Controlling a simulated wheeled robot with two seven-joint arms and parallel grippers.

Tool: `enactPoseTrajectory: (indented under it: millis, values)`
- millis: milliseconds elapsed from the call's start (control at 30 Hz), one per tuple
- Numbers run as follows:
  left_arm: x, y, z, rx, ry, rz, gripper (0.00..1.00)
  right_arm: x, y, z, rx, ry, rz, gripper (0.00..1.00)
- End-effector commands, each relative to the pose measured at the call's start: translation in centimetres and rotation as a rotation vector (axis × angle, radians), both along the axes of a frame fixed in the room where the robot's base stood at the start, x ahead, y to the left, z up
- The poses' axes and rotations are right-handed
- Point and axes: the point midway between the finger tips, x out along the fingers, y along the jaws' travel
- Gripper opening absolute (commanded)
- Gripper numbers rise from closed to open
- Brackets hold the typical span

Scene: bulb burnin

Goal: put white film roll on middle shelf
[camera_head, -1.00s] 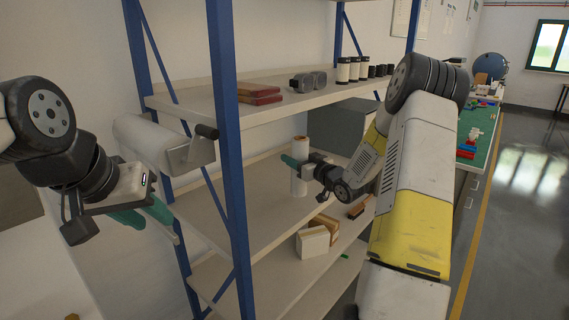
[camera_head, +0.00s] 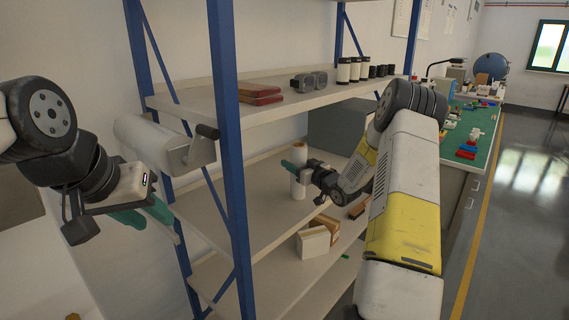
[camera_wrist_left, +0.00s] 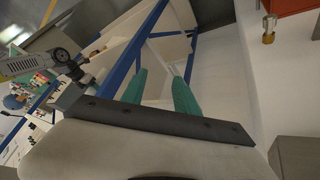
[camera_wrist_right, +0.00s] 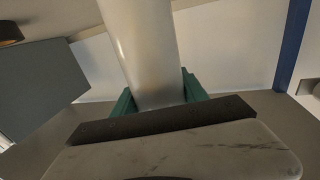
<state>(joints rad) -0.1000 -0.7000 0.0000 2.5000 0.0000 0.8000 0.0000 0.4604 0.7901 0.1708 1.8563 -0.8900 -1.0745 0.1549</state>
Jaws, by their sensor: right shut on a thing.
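The white film roll (camera_head: 299,186) stands upright at the middle shelf (camera_head: 258,200) of the blue-posted rack; I cannot tell whether its base touches the board. My right gripper (camera_head: 293,167) is shut on the roll, its green fingers on either side of it. In the right wrist view the roll (camera_wrist_right: 143,50) fills the space between the fingers (camera_wrist_right: 160,95). My left gripper (camera_head: 150,212) is left of the rack, away from the roll. In the left wrist view its green fingers (camera_wrist_left: 160,90) are apart with nothing between them.
The upper shelf holds red boxes (camera_head: 260,95), grey goggles-like items (camera_head: 308,81) and several dark-and-white cylinders (camera_head: 355,70). A grey box (camera_head: 337,127) stands behind my right arm. Cartons (camera_head: 313,241) sit on the lower shelf. A roller (camera_head: 165,143) juts out beside the near blue post (camera_head: 228,160).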

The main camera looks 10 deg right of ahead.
Motion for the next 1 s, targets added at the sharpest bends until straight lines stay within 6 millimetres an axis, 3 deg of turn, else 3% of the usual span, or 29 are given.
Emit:
enactPoseTrajectory:
  millis: [33, 67, 133, 567, 1000]
  values:
    - [0.0, 0.0, 0.0, 0.0, 0.0, 0.0, 0.36, 0.0, 0.0, -0.1, 0.001, -0.002, 0.0, 0.0]
    - [0.0, 0.0, 0.0, 0.0, 0.0, 0.0, 0.36, 0.0, 0.0, -0.1, 0.0, 0.0, 0.0, 0.57]
    - [0.0, 0.0, 0.0, 0.0, 0.0, 0.0, 0.36, 0.0, 0.0, -0.1, 0.0, 0.0, 0.0, 0.71]
    - [0.0, 0.0, 0.0, 0.0, 0.0, 0.0, 0.36, -0.3, -0.2, 0.2, 0.0, 0.001, -0.001, 0.73]
    - [0.0, 0.0, 0.0, 0.0, 0.0, 0.0, 0.36, -8.2, -3.9, 0.1, 0.001, 0.003, -0.003, 0.73]
